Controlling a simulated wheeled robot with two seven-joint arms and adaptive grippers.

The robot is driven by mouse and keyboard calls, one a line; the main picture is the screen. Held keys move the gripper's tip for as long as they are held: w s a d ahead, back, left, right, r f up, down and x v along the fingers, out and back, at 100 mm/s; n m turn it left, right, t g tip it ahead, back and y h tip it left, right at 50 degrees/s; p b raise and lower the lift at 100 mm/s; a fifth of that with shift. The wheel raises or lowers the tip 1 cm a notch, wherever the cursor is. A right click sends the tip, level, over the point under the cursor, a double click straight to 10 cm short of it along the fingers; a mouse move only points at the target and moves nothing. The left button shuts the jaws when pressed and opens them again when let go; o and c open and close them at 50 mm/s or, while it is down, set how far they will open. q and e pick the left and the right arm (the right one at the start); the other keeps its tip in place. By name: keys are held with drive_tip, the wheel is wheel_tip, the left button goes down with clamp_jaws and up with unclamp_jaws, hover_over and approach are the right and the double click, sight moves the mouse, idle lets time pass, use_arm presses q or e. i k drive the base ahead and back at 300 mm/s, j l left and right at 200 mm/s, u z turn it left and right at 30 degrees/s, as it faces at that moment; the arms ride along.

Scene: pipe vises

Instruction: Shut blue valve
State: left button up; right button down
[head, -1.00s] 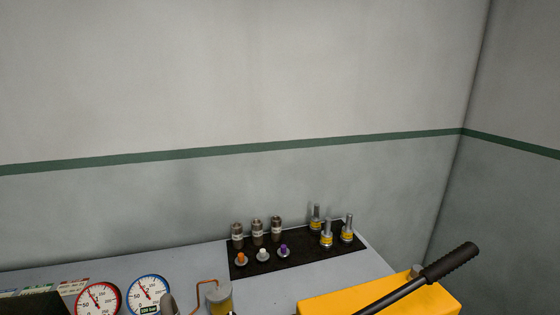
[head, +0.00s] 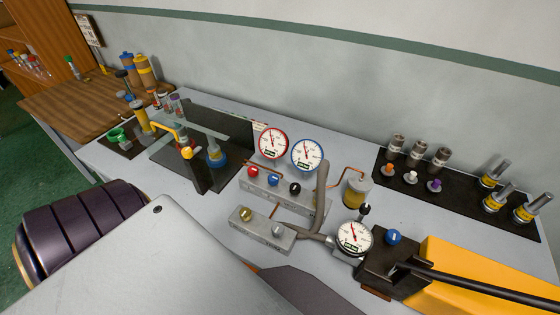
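A small blue valve knob (head: 274,180) sits in the middle of the grey valve block (head: 282,196), between a red knob (head: 253,171) and a black knob (head: 295,188). Another blue knob (head: 393,237) is on the dark head of the yellow hand pump (head: 455,280). I cannot tell from the knobs whether either valve is open or shut. Neither of my grippers is in the head view.
Red-rimmed (head: 273,143) and blue-rimmed (head: 308,155) gauges stand behind the block. A grey pipe (head: 321,190) rises beside it. A lower block (head: 262,232) and white-faced gauge (head: 354,238) are nearer. My body covers the lower left.

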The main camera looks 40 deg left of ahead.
sight(273, 180)
drive_tip(key=u, duration=1.15)
